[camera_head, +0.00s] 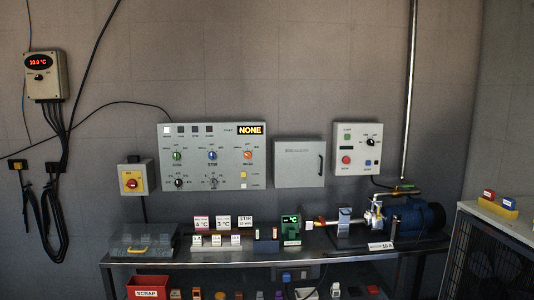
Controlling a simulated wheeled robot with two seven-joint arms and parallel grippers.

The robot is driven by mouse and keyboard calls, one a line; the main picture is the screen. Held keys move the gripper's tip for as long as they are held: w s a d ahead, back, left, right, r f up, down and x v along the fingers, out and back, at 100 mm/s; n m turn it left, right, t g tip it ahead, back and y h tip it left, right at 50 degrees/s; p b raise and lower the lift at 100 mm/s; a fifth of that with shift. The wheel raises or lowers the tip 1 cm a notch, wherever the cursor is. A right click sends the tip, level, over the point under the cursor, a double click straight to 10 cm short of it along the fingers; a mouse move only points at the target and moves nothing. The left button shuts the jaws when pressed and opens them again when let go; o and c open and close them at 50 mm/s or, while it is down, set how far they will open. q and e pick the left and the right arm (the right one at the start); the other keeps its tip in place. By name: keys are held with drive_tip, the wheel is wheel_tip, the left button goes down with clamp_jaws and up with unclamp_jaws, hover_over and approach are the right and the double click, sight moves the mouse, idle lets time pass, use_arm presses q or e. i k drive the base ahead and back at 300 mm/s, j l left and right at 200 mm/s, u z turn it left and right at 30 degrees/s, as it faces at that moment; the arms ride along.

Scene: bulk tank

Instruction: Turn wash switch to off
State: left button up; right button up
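The grey control panel (203,188) is mounted on the back wall, left of centre. Its upper row has three selector knobs: a green one (177,155), a blue one (212,155) and an orange one (248,155) at the right. The small label under the orange knob appears to read wash, but its pointer direction is too small to tell. Neither of my grippers is in view.
A metal bench (210,258) below the panel holds label cards, a clear case (142,245) and a blue motor (414,217). A yellow box with a red rotary switch (131,182) hangs left of the panel. The space before the panel is clear.

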sight(248, 155)
drive_tip(key=i+l+z, duration=0.1)
drive_tip(key=i+l, duration=0.2)
drive_tip(key=i, duration=0.25)
drive_tip(key=i+l, duration=0.2)
drive_tip(key=i, duration=0.4)
drive_tip(key=i+l+z, duration=0.15)
drive_tip(key=i, duration=0.45)
drive_tip(key=i+l+z, duration=0.1)
drive_tip(key=i+l, duration=0.2)
drive_tip(key=i, duration=0.25)
